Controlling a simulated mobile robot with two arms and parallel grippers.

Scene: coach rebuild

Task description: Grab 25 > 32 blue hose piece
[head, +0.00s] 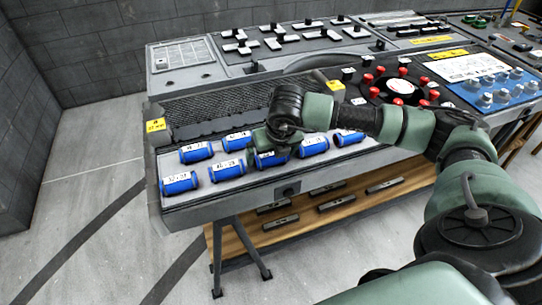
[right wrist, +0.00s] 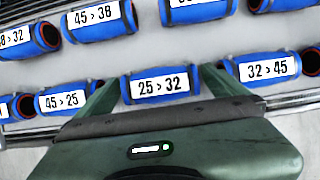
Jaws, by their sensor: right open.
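The blue hose piece labelled 25 > 32 (right wrist: 160,87) lies on the light grey tray of the console, label up. In the right wrist view it sits between the two fingers of my right gripper (right wrist: 160,78), which is open with a finger near each end. I cannot tell whether the fingers touch it. In the head view my right gripper (head: 271,147) hangs over the front row, and this blue piece (head: 268,160) is partly hidden beneath it. My left gripper is not in view.
Neighbouring blue hose pieces are close by: 45 > 25 (right wrist: 60,102) at left, 32 > 45 (right wrist: 267,69) at right, 45 > 38 (right wrist: 95,20) behind. The console's red-knobbed dial panel (head: 402,87) lies to the right. A wooden shelf (head: 300,225) with dark bars is below.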

